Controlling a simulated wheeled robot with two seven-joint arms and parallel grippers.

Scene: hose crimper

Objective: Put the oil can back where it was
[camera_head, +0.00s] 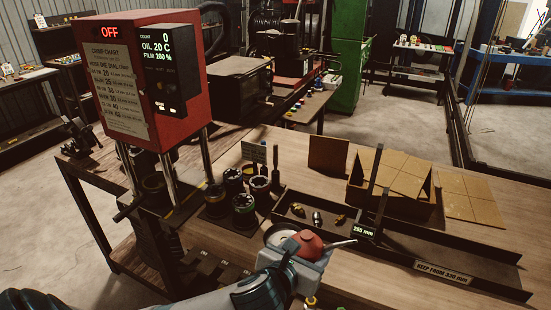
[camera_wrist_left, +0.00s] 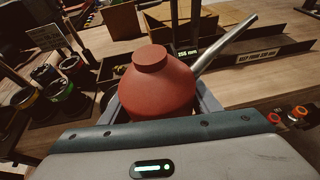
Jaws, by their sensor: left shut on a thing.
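The oil can (camera_head: 309,246) is a squat red can with a grey spout pointing right. It fills the middle of the left wrist view (camera_wrist_left: 158,85), with its cap towards the camera. My left gripper (camera_head: 298,255) is shut on the can, with a grey finger on each side of its body in the wrist view. My right gripper is not in view.
The red crimper (camera_head: 150,75) stands left, its display reading OFF. Several dark round dies (camera_head: 243,210) stand left of the can. A long dark tray (camera_head: 450,268) with small fittings and a 255 mm sign lies behind and right. Bare wooden bench (camera_head: 365,280) shows right of the can.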

